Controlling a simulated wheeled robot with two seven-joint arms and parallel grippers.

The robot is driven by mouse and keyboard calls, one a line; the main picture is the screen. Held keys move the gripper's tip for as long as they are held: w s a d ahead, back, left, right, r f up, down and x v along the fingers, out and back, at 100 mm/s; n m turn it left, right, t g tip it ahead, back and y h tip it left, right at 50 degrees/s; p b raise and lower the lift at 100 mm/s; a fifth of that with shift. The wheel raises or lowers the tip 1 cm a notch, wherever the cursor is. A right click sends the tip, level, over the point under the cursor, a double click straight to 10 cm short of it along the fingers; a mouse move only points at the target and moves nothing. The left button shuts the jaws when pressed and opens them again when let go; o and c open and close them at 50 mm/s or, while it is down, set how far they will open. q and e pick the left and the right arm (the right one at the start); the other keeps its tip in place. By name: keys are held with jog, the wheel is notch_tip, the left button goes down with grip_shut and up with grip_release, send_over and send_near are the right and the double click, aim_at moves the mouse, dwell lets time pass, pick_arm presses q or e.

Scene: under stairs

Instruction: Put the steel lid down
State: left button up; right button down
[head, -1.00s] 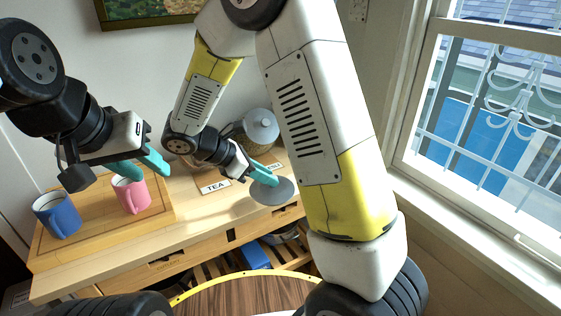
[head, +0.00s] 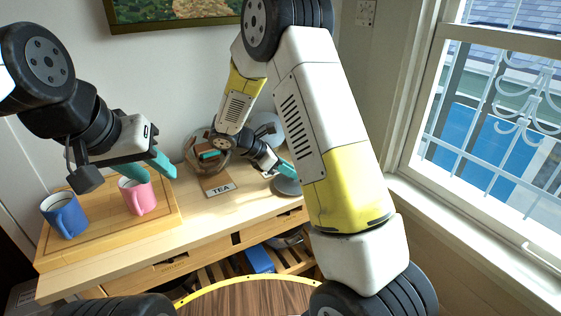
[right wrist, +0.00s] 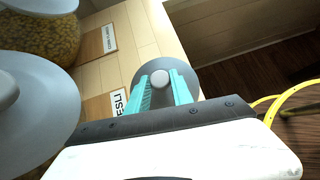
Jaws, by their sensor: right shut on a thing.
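The steel lid (head: 284,187) is a grey disc at the right end of the wooden worktop, partly hidden by my right arm in the head view. In the right wrist view the lid (right wrist: 146,73) shows its round knob between the two teal fingers. My right gripper (head: 289,172) is shut on this knob, and it also shows in the right wrist view (right wrist: 160,84). The lid looks level and close to the worktop; I cannot tell whether it touches. My left gripper (head: 158,168) is open and empty over the pink mug.
A blue mug (head: 64,214) and a pink mug (head: 137,197) stand on a wooden board (head: 108,231). The worktop's front centre (head: 205,218) is clear.

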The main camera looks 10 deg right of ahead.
jog(key=c, duration=1.1)
grip_release()
jog(key=v, duration=1.2)
jog(key=shift+s+d+r+m+t+y, duration=0.7)
jog(key=shift+s+d+r+m+y, duration=0.95)
jog(key=shift+s+m, duration=1.95)
jog(key=shift+s+d+r+m+t+y, duration=0.85)
jog(key=shift+s+r+m+y, duration=1.85)
jog(key=shift+s, duration=1.35)
jog(key=shift+s+d+r+m+t+y, duration=0.55)
jog(key=shift+s+d+r+m+y, duration=1.1)
jog(key=shift+s+m, duration=2.1)
jog(key=shift+a+r+h, duration=0.25)
jog(key=shift+h, duration=0.05)
